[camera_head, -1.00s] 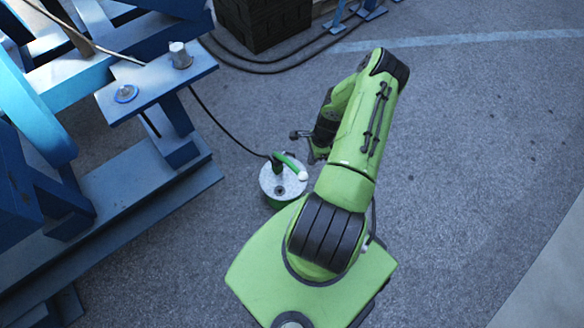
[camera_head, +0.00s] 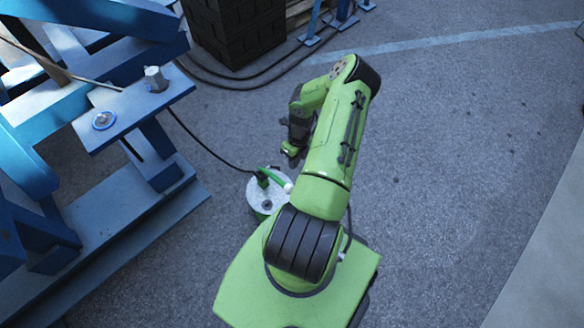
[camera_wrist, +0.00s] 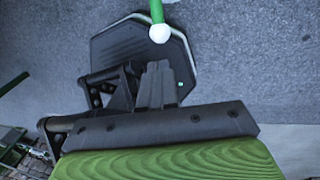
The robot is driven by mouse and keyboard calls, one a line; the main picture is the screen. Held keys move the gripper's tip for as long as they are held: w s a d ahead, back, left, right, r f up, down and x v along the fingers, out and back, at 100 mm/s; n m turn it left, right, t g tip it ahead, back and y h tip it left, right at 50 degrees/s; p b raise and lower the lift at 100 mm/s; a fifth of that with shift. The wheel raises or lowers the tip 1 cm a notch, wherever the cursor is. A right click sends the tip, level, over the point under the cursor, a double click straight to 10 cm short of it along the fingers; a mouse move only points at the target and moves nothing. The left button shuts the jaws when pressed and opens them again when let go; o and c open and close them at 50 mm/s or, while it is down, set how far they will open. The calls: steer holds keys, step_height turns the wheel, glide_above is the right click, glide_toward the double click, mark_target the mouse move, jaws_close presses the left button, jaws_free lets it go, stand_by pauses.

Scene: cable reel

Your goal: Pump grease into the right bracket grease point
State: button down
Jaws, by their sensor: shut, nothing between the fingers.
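The grease pump is a green bucket with a pale grey lid (camera_head: 256,190) on the floor, left of my arm. Its green lever ends in a white knob (camera_head: 288,188), which also shows in the wrist view (camera_wrist: 159,33). A black hose (camera_head: 205,147) runs from the pump up to the blue bracket plate (camera_head: 128,103), where its end is hidden. The plate carries a metal bolt (camera_head: 155,78) and a round fitting (camera_head: 103,120). My gripper (camera_head: 289,153) is shut and empty, beyond and above the knob. In the wrist view its fingers (camera_wrist: 157,84) are together, apart from the knob.
The blue steel frame (camera_head: 110,235) fills the left side, with a low beam near the pump. A dark block stack (camera_head: 235,30) and blue stands (camera_head: 325,30) are at the back, with black cables on the floor. Open floor (camera_head: 450,150) lies to the right.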

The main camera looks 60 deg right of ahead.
mark_target(290, 187)
steer(key=f+b, duration=0.1)
steer(key=f, duration=0.3)
steer(key=a+f+b, duration=0.1)
steer(key=f, duration=0.2)
steer(key=a+f+b, duration=0.1)
steer(key=f+b, duration=0.1)
steer(key=f, duration=0.2)
steer(key=shift+a+f, duration=0.15)
steer(key=shift+f, duration=0.2)
